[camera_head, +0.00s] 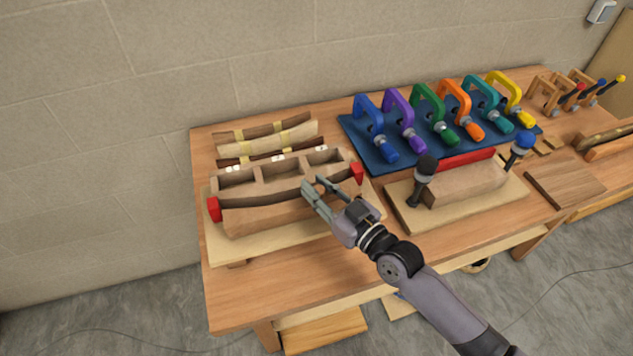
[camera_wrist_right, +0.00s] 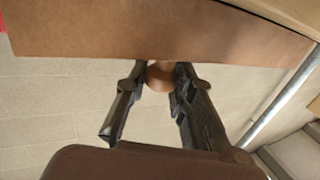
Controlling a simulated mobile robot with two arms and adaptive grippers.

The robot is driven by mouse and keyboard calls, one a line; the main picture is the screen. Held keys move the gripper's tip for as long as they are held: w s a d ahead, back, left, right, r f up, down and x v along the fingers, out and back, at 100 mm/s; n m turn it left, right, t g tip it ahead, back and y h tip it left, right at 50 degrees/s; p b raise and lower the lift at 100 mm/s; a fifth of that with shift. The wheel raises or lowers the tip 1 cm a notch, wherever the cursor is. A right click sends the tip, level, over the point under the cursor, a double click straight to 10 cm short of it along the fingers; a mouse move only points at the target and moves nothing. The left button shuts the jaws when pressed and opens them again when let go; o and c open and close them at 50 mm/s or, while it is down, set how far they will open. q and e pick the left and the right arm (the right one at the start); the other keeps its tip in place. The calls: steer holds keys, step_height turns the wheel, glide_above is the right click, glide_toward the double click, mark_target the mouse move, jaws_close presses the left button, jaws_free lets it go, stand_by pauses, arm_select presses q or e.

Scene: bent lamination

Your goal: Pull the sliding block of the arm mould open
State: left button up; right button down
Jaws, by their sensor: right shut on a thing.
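The arm mould (camera_head: 240,180) is a wooden form at the left of the table, with red end pieces and a curved gap between its rear part and its front sliding block (camera_head: 265,215). My right gripper (camera_head: 312,190) is at the front right of that block. In the right wrist view, my right gripper (camera_wrist_right: 161,72) is shut on a round wooden knob (camera_wrist_right: 160,80) on the face of the block (camera_wrist_right: 150,35). In the head view the gripper hides the knob. My left gripper is not in view.
Several coloured clamps (camera_head: 410,125) stand on a blue mat (camera_head: 352,132) behind. Curved wood strips (camera_head: 265,135) lie behind the arm mould. The front left tabletop (camera_head: 235,300) is clear.

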steer(key=shift+s+d, duration=0.2)
steer(key=shift+s, duration=0.35)
steer(key=shift+s+d, duration=0.15)
steer(key=shift+s, duration=0.4)
steer(key=c, duration=1.4)
jaws_free()
steer(key=shift+d, duration=0.1)
steer(key=v, duration=1.2)
steer(key=shift+f, duration=0.1)
